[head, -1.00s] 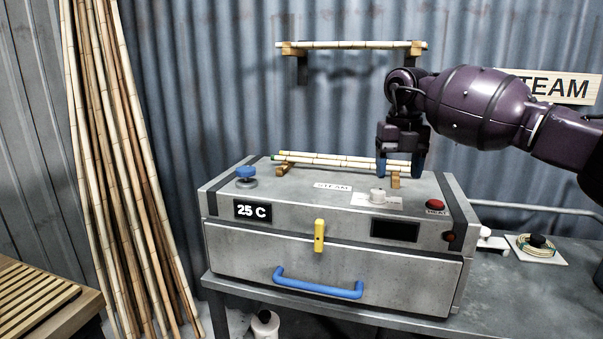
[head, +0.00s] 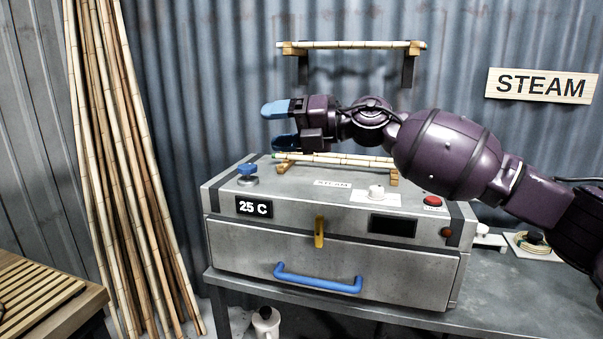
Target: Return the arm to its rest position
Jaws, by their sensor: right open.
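My right gripper (head: 280,124) comes in from the right on a purple arm. Its blue fingertips are apart and empty, and they point left. It is above the left part of the steam box (head: 290,250), close over the left end of the cane poles (head: 345,160) that rest on small wooden blocks on the box's top. My left gripper is not in view.
A cane pole (head: 350,45) lies on a wall rack above the box. Tall canes (head: 115,170) lean at the left by a slatted wooden bench (head: 35,300). A STEAM sign (head: 540,86) hangs at the right. The grey table (head: 500,290) has bare room at its right.

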